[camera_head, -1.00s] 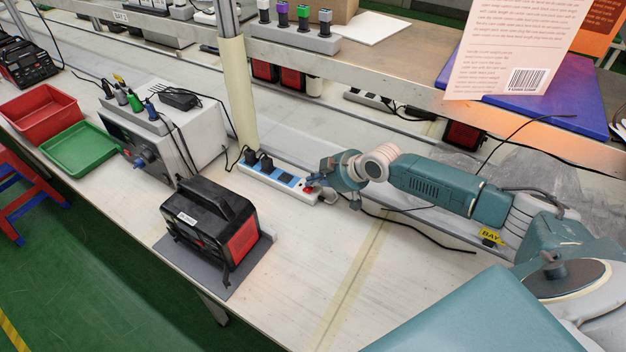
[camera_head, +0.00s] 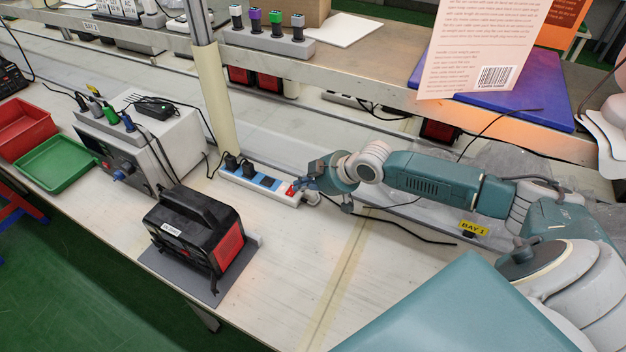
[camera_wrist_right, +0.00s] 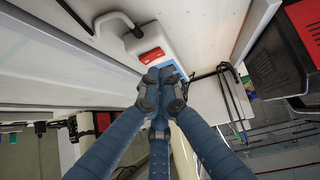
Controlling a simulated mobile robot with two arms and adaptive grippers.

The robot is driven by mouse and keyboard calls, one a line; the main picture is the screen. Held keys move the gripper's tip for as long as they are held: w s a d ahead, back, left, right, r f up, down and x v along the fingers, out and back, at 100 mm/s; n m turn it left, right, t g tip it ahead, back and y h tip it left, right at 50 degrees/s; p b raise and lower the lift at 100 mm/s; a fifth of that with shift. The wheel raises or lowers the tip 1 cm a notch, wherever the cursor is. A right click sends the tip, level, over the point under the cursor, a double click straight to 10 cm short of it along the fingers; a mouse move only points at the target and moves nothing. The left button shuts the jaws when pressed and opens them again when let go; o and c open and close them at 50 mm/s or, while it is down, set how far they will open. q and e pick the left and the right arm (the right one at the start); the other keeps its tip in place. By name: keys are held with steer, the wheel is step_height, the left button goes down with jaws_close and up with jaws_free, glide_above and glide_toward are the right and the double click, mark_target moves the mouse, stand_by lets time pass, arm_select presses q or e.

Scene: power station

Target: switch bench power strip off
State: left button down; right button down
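The power strip (camera_head: 272,195) lies on the bench, white with a blue socket face and black plugs at its left end. Its red switch (camera_head: 291,189) is at the right end, beside my right gripper (camera_head: 302,185). In the right wrist view the red switch (camera_wrist_right: 152,55) lies just beyond the closed fingertips of my right gripper (camera_wrist_right: 160,76), near the blue face (camera_wrist_right: 177,67). The fingers hold nothing visible. I cannot tell whether they touch the strip, or the switch's position. My left gripper is not in view.
A black-and-red power unit (camera_head: 198,238) stands in front of the strip on a grey mat. A grey instrument box (camera_head: 165,150) stands left, beside green (camera_head: 58,165) and red (camera_head: 22,128) trays. A post (camera_head: 219,105) rises behind the strip. Black cables run right along the bench.

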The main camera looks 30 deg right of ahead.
steer(key=v, duration=0.7)
steer(key=shift+s+r, duration=0.25)
steer(key=r+b, duration=0.1)
steer(key=b, duration=0.3)
steer(key=w+r+b, duration=0.1)
steer(key=r+b, duration=0.1)
steer(key=b, duration=0.3)
steer(key=shift+w+d+r, duration=0.2)
steer(key=shift+w+a+f, duration=0.1)
steer(key=p, duration=0.1)
glide_above(291, 191)
steer(key=s, duration=0.2)
steer(key=f, duration=0.4)
steer(key=d+f, duration=0.1)
steer(key=f, duration=0.1)
steer(key=shift+w+f, duration=0.15)
steer(key=f, duration=0.3)
steer(key=shift+w+f, duration=0.3)
steer(key=shift+d+f, duration=0.1)
steer(key=shift+f, duration=0.4)
